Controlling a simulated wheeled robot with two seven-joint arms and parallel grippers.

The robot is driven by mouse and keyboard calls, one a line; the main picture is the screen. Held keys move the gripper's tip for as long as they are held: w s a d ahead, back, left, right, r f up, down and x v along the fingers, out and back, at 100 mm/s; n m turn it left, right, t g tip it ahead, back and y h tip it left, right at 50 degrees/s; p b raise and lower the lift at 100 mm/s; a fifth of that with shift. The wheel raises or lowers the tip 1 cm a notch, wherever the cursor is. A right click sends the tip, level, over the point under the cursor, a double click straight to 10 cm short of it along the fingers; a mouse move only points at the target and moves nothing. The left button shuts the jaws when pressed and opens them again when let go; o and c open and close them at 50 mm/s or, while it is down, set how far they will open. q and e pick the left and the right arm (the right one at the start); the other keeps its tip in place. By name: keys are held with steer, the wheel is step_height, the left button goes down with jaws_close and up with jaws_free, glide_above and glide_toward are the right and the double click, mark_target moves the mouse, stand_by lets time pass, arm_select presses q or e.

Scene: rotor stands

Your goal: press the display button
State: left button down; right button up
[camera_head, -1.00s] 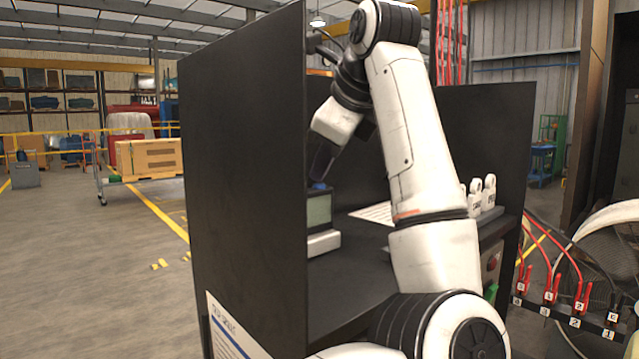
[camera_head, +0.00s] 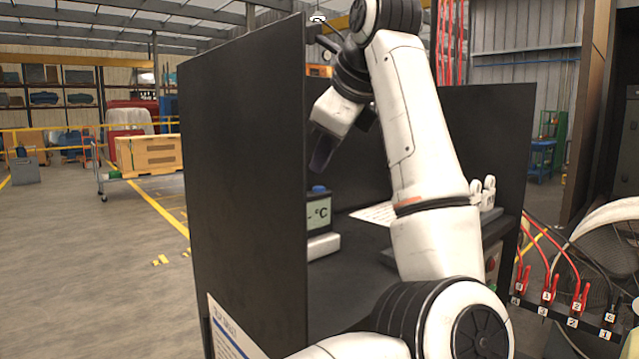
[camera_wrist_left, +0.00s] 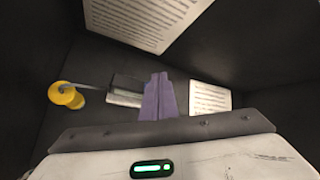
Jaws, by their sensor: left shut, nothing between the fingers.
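The display (camera_head: 319,212) is a small dark box with a pale green screen reading "- °C", on a white base inside the black booth. Its blue button (camera_head: 319,188) sits on top and shows uncovered. My left gripper (camera_head: 319,160) is shut and empty, pointing down just above the button with a small gap. In the left wrist view the shut fingers (camera_wrist_left: 158,98) partly cover a dark box (camera_wrist_left: 128,86), probably the display; the button cannot be made out there. The booth's left wall hides part of the display. My right gripper is not in view.
The black booth wall (camera_head: 245,190) stands close on the left. A paper sheet (camera_head: 374,214) lies inside the booth. White clip-like parts (camera_head: 482,193) stand at the right, and red and black cables (camera_head: 565,270) hang outside. A yellow round object (camera_wrist_left: 66,95) shows in the wrist view.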

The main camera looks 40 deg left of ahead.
arm_select(q)
steer(key=shift+r, duration=2.45)
